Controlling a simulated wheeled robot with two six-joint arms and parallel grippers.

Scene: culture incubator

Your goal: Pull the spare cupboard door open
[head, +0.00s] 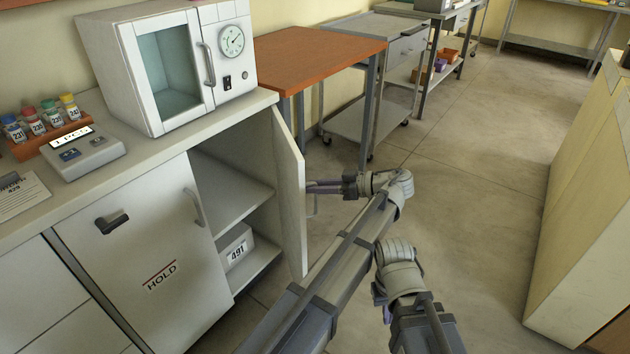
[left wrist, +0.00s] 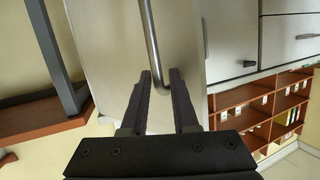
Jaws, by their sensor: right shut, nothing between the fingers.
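The spare cupboard door (head: 290,190) stands swung out from the cabinet, seen nearly edge-on in the head view. Behind it the cupboard shows a shelf (head: 228,190) and a box marked 491 (head: 236,244). My left gripper (head: 316,187) is on the door's outer side, its tips close to the door face. In the left wrist view the door's pale face (left wrist: 110,45) carries a grey bar handle (left wrist: 150,40). The handle's curved end lies between my left gripper's fingers (left wrist: 161,76), with a gap showing.
The adjoining door marked HOLD (head: 150,270) is closed. An incubator (head: 165,65) and a tube rack (head: 45,138) stand on the counter above. An orange-topped table (head: 315,55) stands beyond the open door. A cream cabinet (head: 585,200) is at right; the floor (head: 470,200) between is clear.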

